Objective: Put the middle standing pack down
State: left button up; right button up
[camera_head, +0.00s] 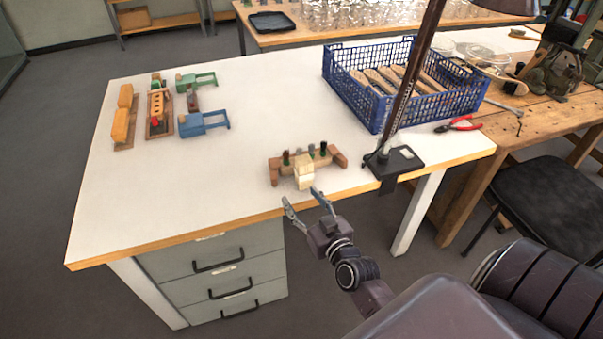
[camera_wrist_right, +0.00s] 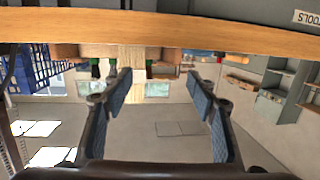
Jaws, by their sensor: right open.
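A pale bristle pack (camera_head: 304,172) stands upright at the front of a low brown wooden stand (camera_head: 338,160) near the table's front edge. Green and dark pieces show on the stand beside it. In the right wrist view, which looks inverted, the pale pack (camera_wrist_right: 132,88) shows between the fingers, nearer the left one. My right gripper (camera_head: 301,196) is open and empty, just in front of the table edge, with its fingertips pointing at the pack and apart from it. Whether other packs stand behind is hidden. My left gripper is out of view.
A blue crate (camera_head: 445,107) with wooden pieces stands at the back right. A lamp base (camera_head: 402,160) is close right of the stand; red pliers (camera_head: 458,125) lie beyond. Wooden blocks and green and blue fixtures (camera_head: 204,122) sit at the left. The table's middle is clear.

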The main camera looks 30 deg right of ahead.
aim_at(307, 171)
jog(key=d+r, duration=0.1)
jog(key=d+r+m+t+h, duration=0.1)
jog(key=d, duration=0.1)
jog(key=d+r+h, duration=0.1)
jog(key=r, duration=0.1)
jog(key=shift+w+d+m, duration=0.2)
jog(key=shift+w+m, duration=0.1)
jog(key=shift+w, duration=0.05)
jog(key=shift+w+d, duration=0.1)
jog(key=shift+w, duration=0.3)
jog(key=x, duration=0.6)
jog(key=shift+w+f+p, duration=0.3)
jog(key=shift+w+f, duration=0.05)
jog(key=shift+w, duration=0.05)
jog(key=c, duration=1.4)
jog(key=shift+r, duration=0.1)
notch_tip(307, 171, up, 9)
jog(key=p, duration=0.2)
jog(key=shift+f+p, duration=0.2)
jog(key=shift+p, duration=0.1)
notch_tip(307, 171, up, 11)
jog(key=p, duration=0.1)
